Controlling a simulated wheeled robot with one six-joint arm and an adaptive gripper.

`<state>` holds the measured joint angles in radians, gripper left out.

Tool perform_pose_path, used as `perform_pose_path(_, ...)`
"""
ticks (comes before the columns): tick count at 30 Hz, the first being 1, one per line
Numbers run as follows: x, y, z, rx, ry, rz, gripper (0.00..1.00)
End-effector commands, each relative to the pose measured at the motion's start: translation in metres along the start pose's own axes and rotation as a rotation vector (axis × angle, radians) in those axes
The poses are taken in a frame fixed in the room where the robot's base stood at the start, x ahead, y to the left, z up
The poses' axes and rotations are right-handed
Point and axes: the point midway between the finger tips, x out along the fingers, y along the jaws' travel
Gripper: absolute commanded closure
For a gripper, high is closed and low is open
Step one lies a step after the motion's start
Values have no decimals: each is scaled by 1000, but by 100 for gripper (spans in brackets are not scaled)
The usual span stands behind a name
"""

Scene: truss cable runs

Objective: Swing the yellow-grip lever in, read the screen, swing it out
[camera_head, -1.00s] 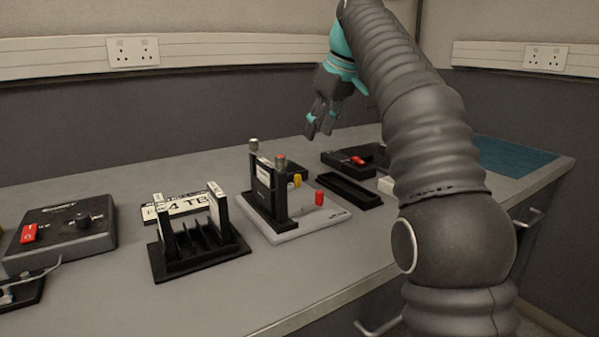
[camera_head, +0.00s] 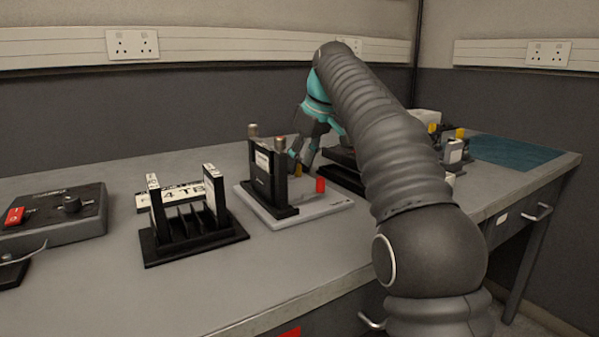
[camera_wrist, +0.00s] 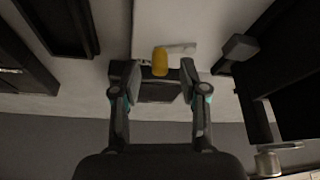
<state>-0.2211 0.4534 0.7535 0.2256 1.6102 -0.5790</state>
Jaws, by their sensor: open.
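The yellow-grip lever (camera_head: 298,170) is on a fixture with a pale base (camera_head: 285,212) and a black upright frame (camera_head: 270,175). In the wrist view, the yellow grip (camera_wrist: 160,61) stands between my open fingers, with a gap on each side. My gripper (camera_wrist: 157,78) is low at the far side of the fixture; it also shows in the head view (camera_head: 305,160), partly behind the frame. A red grip (camera_head: 320,185) stands at the fixture's right. I cannot make out a lit screen or any reading.
A black slotted rack (camera_head: 195,225) stands left of the fixture. A control box (camera_head: 55,215) with a red switch and knob is at far left. My arm hides part of the right bench, where a blue mat (camera_head: 515,152) lies. The wall is close behind.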

Motion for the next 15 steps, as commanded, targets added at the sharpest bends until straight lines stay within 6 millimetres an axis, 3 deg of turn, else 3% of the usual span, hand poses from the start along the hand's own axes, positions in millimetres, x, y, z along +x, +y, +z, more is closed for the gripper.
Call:
perform_pose_path(4, 12, 0, 0, 0, 0, 0, 57)
perform_pose_path(14, 14, 0, 0, 0, 0, 0, 57)
perform_pose_path(15, 14, 0, 0, 0, 0, 0, 62)
